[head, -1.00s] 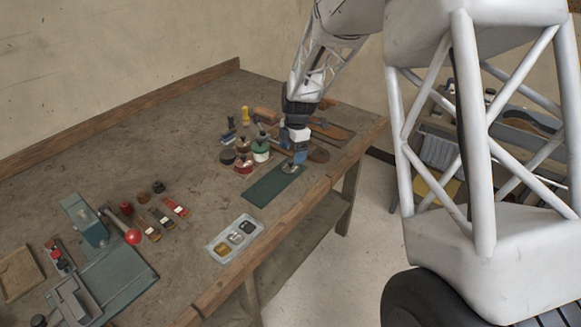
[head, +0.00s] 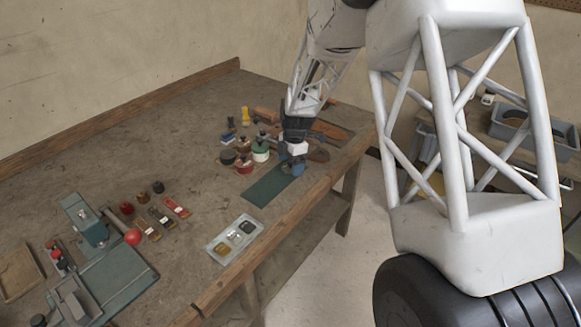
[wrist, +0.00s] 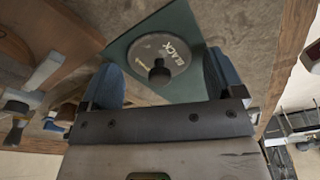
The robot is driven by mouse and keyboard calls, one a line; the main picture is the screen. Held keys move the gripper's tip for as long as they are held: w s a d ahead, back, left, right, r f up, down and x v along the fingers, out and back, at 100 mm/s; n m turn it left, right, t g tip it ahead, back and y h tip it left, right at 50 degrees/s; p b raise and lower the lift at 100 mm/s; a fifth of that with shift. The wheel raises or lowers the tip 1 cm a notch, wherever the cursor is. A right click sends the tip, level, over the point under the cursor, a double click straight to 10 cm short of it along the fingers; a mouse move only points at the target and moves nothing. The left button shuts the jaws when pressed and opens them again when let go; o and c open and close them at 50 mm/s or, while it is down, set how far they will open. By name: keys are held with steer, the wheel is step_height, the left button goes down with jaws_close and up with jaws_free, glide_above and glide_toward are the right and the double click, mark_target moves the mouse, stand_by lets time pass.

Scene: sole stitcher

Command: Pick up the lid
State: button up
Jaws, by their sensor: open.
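The lid (wrist: 165,50) is a flat grey disc with a black knob and the printed word BLACK. It lies on the dark green mat (wrist: 145,18) in the wrist view. The mat also shows in the head view (head: 264,190), near the table's front edge, where my gripper largely hides the lid. My gripper (wrist: 160,62) is open, with a blue finger to each side of the lid in the wrist view. Nothing is held. I cannot tell how far the fingertips are above the mat.
Several small jars (head: 243,160) stand close left of my gripper. A grey tray with several wells (head: 235,238) lies toward the front edge. A teal machine (head: 90,225) stands at the left. The table middle (head: 190,150) is mostly clear.

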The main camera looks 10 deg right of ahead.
mark_target(290, 163)
jaws_close()
stand_by(0.4)
steer(key=shift+s+f, duration=0.1)
step_height(290, 163, up, 3)
steer(key=shift+r, duration=0.2)
steer(key=shift+s+r, duration=0.2)
steer(key=s, duration=0.5)
steer(key=s+d+r, duration=0.1)
steer(key=s, duration=0.9)
steer(key=shift+s+d+r, duration=0.15)
steer(key=shift+d+r, duration=0.05)
steer(key=shift+d, duration=0.1)
stand_by(0.3)
